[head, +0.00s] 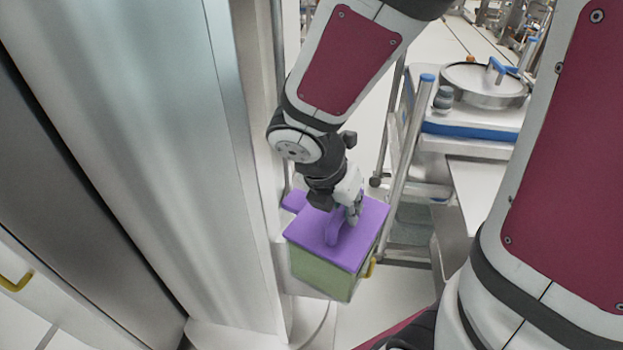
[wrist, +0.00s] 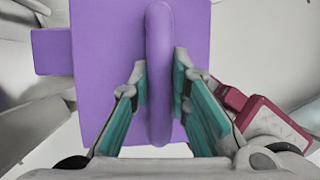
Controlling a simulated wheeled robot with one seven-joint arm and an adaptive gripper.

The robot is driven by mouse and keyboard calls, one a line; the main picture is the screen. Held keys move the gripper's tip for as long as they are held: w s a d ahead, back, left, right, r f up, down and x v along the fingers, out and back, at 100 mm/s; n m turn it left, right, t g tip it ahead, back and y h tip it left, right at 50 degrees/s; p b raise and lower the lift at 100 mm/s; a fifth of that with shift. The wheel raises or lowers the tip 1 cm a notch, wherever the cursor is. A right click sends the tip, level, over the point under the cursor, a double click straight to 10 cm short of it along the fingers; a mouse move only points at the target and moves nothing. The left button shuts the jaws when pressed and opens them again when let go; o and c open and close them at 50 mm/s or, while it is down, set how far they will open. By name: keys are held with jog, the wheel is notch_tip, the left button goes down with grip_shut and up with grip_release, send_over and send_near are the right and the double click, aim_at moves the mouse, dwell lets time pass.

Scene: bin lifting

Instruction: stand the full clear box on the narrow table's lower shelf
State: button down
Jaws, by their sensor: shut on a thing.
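A box with a purple lid (head: 362,245) and a see-through, greenish body (head: 318,270) hangs upright below my gripper (head: 345,212) in the head view. My gripper is shut on the lid's upright purple handle. In the wrist view the lid (wrist: 105,85) fills the upper middle, and the handle (wrist: 159,30) stands between the teal finger pads. A purple tab (wrist: 52,50) sticks out at the left. What fills the box is hard to make out. I cannot tell which furniture is the narrow table; its lower shelf is not clearly seen.
A tall pale metal panel (head: 130,130) stands close to the left of the box. To the right is a white stand with blue trim (head: 475,130), bearing a round metal vessel (head: 490,85) and a small dark jar (head: 444,98). A slanted post (head: 405,165) rises near the box.

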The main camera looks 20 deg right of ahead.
jog(key=shift+w+d+f+b, duration=0.1)
jog(key=shift+w+d+b, duration=0.05)
jog(key=shift+w+b, duration=0.55)
jog(key=shift+s+b, duration=0.1)
jog(key=shift+b, duration=0.2)
jog(key=w+d+f, duration=0.4)
jog(key=w, duration=0.5)
jog(key=shift+w+f, duration=0.2)
jog(key=shift+w, duration=0.15)
jog(key=shift+a, duration=0.1)
jog(key=c, duration=1.9)
grip_release()
jog(key=shift+f, duration=0.2)
jog(key=o, duration=0.4)
jog(key=shift+r, duration=0.15)
